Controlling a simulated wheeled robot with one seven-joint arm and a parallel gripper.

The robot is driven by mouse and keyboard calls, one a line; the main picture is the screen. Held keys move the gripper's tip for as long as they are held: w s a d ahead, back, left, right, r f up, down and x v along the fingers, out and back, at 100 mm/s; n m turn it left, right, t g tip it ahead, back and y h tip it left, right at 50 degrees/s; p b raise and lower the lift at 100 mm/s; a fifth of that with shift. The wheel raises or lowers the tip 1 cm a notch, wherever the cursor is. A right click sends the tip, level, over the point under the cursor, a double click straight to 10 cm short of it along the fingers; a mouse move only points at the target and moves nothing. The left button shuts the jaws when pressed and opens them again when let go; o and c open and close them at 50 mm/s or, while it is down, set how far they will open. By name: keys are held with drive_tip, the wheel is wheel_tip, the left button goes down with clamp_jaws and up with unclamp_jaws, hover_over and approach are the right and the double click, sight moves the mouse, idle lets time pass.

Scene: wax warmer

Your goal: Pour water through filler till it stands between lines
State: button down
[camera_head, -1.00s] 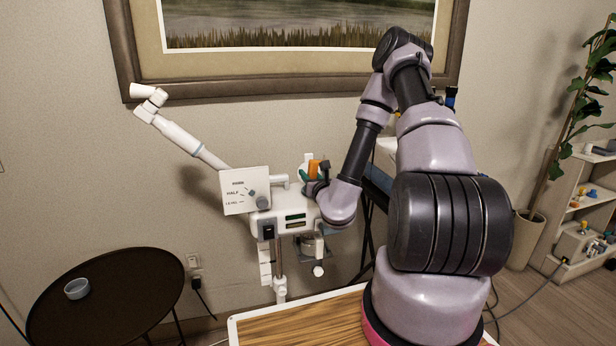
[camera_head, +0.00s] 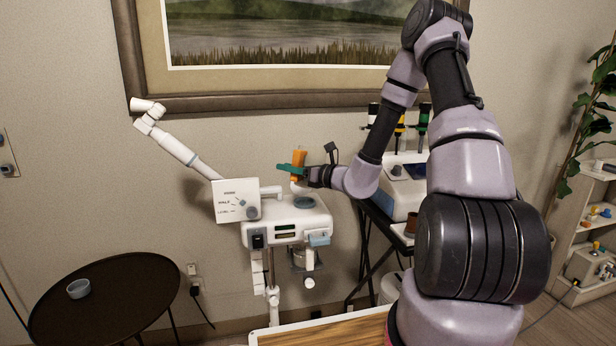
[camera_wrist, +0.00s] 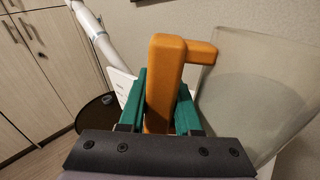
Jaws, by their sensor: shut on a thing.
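My gripper (camera_head: 292,169) has green fingers shut on an orange handle (camera_head: 299,160), above the back of a white machine (camera_head: 258,232). The wrist view shows the upright orange handle (camera_wrist: 163,85) between the fingers. Its top arm reaches right to a large pale translucent wall (camera_wrist: 245,85), apparently the vessel's body. Any water inside cannot be made out. A blue-grey round part (camera_head: 305,202), possibly the filler, is on the machine's top, below and slightly right of the fingers. Small dark windows (camera_head: 286,228) show on the machine's front; level lines cannot be read.
A white dial panel (camera_head: 236,200) and a jointed white arm (camera_head: 180,150) stand at the machine's left. A dark round table (camera_head: 110,300) holds a small bowl (camera_head: 78,288). A cart with a blue-white device (camera_head: 402,190) stands right, behind my arm. The framed picture (camera_head: 300,50) hangs above.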

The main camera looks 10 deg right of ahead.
drive_tip(key=a+g+y, duration=0.1)
drive_tip(key=g, duration=0.1)
drive_tip(key=s+a+g+y, duration=0.1)
drive_tip(key=a, duration=0.1)
drive_tip(key=shift+r+g+y, duration=0.15)
drive_tip(key=shift+g+y, duration=0.25)
idle(0.6)
drive_tip(key=shift+w+d+f+m, duration=0.1)
drive_tip(key=shift+f+m, duration=0.65)
drive_tip(key=shift+f, duration=0.55)
drive_tip(key=shift+w+d+f+m, duration=0.1)
drive_tip(key=shift+f+m, duration=0.65)
drive_tip(key=shift+f, duration=0.55)
